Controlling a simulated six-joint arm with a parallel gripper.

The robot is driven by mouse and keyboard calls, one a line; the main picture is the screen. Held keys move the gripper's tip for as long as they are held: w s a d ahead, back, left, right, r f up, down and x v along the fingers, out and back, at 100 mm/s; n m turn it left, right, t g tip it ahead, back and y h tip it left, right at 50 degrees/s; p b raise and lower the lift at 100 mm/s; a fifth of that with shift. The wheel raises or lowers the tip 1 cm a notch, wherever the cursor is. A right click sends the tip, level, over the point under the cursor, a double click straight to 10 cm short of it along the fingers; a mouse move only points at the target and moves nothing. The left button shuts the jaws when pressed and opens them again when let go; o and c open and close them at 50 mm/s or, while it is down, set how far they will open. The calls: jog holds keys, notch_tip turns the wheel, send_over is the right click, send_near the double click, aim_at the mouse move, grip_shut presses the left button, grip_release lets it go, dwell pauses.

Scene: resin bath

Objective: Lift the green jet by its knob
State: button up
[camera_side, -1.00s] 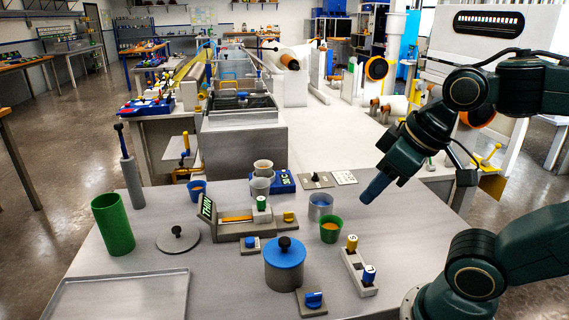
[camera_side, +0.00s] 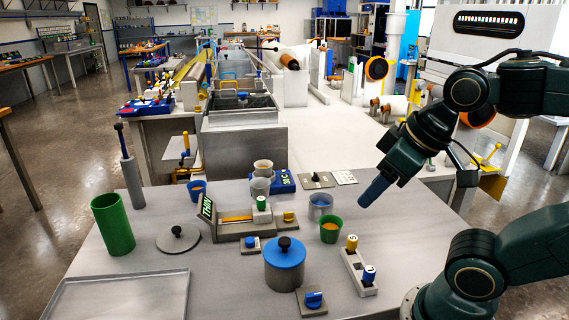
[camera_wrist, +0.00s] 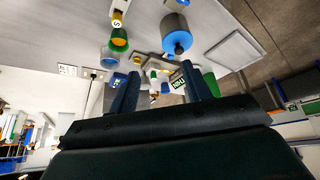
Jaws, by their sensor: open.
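The green-knobbed jet (camera_side: 261,203) stands upright in a pale block on the grey stand (camera_side: 235,232) with the tilted "THIN" sign (camera_side: 207,208), near the middle of the table. My gripper (camera_side: 366,198) is above the table, well to the right of the jet and apart from it. In the wrist view my gripper (camera_wrist: 160,68) shows two blue fingers spread apart with nothing held between them. The sign (camera_wrist: 178,83) shows beyond the fingers there; the jet is too small to tell surely. In the side view the fingers overlap.
A blue cup (camera_side: 320,207) and a green cup (camera_side: 331,229) stand between my gripper and the jet. A lidded blue pot (camera_side: 285,264) and a rack (camera_side: 357,272) with yellow and blue knobs stand in front. A tall green cylinder (camera_side: 113,225) is at left.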

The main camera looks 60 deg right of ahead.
jog(key=shift+w, duration=0.1)
jog(key=m+g+h, duration=0.2)
jog(key=m+g, duration=0.4)
jog(key=m, duration=1.2)
send_over(261, 198)
jog(key=a, duration=0.2)
notch_tip(261, 198, down, 5)
jog(key=shift+a+f, duration=0.1)
jog(key=shift+f, duration=0.1)
jog(key=shift+f, duration=0.1)
jog(key=shift+d+f, duration=0.2)
jog(key=shift+f, duration=1.2)
jog(key=shift+d+f, duration=0.25)
jog(key=shift+f, duration=1.1)
jog(key=shift+d+f, duration=0.2)
jog(key=shift+f, duration=1.2)
